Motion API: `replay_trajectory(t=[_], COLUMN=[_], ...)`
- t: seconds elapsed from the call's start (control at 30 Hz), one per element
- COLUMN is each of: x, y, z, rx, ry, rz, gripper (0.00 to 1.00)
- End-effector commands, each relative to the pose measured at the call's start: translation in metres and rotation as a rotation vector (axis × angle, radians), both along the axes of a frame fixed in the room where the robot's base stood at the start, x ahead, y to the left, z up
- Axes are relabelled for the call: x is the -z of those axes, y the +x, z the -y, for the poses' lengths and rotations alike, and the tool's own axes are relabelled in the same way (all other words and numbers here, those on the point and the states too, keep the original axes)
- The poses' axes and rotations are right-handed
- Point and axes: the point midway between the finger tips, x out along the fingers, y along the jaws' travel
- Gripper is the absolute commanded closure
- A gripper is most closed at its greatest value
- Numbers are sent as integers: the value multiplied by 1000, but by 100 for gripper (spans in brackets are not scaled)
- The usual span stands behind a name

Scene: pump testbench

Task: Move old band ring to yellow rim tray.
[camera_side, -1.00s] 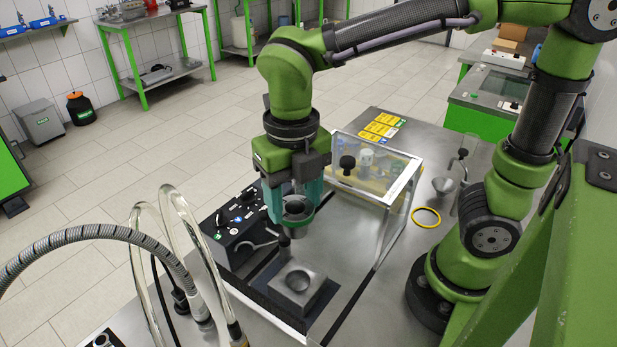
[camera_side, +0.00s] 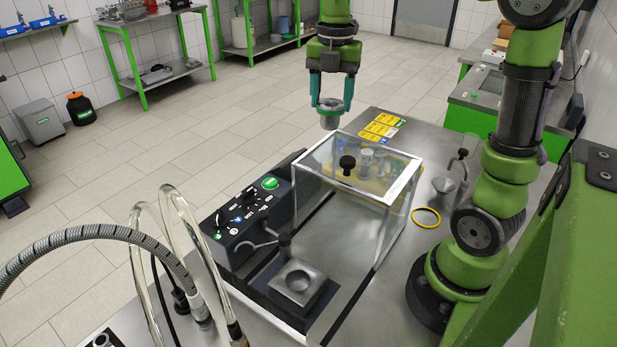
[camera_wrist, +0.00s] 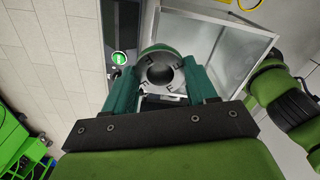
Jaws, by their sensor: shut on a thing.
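My gripper (camera_side: 331,98) is shut on a grey metal ring with a dark central hole, which I take as the old band ring (camera_side: 330,121). It hangs level between the two teal fingers, raised behind the clear box. The wrist view also shows this ring (camera_wrist: 147,68) between the fingers. A tray with a yellow rim (camera_side: 408,163) lies on the bench behind the box, with several grey and clear cylindrical pieces at it, seen through the clear panels. Its near part is partly hidden by the box frame and reflections. The ring is apart from the tray.
The clear box (camera_side: 392,220) with a black knob (camera_side: 347,162) stands mid-bench. A black control box (camera_side: 245,225) and a metal block with a round recess (camera_side: 298,284) are nearer. Hoses rise at left.

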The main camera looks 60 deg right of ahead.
Motion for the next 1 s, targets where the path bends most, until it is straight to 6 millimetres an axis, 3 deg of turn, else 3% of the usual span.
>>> replay_trajectory(t=[0.03, 0.2, 0.4, 0.6, 0.77, 1.0], x=[0, 1, 2, 3, 5, 57], y=[-3, -24, -60, -90, -110, -108], z=[28, 110, 179, 218, 239, 236], rx=[84, 327, 546, 680, 759, 748], ry=[0, -4, -10, -16, -19, -16], rz=[-1, -3, -6, -11, -15, -20], gripper=[80, 80, 80, 80, 80, 80])
